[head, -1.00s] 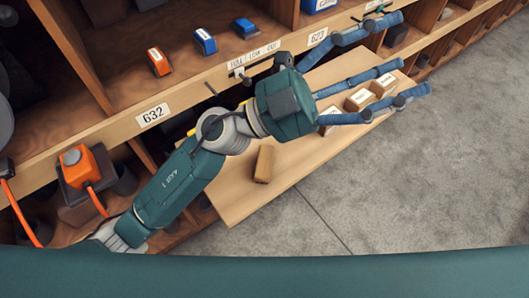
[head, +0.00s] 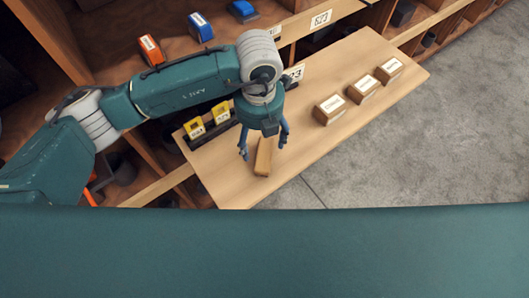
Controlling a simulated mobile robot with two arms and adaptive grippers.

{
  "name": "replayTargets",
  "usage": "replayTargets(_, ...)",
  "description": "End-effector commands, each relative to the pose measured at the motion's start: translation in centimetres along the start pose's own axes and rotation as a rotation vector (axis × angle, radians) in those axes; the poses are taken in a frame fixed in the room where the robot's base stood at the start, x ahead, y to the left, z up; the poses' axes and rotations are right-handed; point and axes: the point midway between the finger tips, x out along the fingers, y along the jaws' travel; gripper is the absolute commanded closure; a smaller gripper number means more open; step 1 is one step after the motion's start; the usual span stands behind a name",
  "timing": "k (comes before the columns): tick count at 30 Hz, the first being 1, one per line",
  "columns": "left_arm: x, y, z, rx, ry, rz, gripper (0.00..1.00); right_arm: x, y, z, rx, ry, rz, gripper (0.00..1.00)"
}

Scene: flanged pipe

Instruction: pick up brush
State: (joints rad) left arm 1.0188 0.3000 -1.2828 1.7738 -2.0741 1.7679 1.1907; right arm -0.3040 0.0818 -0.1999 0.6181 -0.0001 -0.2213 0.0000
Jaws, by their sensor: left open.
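A plain tan wooden block-like piece (head: 263,158), which may be the brush, lies on the pull-out wooden board near its front left edge. I cannot make out bristles on it. My left gripper (head: 263,150) points down over this piece, with its blue fingers open, one on either side of it. I cannot tell whether the fingers touch it. The gripper's palm hides the far end of the piece. My right gripper is not in view.
Several labelled wooden blocks (head: 362,89) stand in a row on the right of the board (head: 310,160). Yellow labelled items (head: 208,121) sit in a dark holder left of the gripper. Orange (head: 150,50) and blue (head: 201,27) items stand on the shelf behind. Grey floor lies right.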

Motion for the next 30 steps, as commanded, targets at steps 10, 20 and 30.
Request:
replayTargets(10,3.2,-0.2,-0.9,0.000,0.006,-0.001,0.28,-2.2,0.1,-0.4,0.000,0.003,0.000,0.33)
replayTargets(20,6.4,-0.3,-0.9,0.002,-0.001,-0.003,0.28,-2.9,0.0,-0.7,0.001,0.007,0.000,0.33)
replayTargets(30,6.4,-0.3,-0.9,0.002,0.000,-0.004,0.66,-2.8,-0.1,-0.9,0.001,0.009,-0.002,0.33)
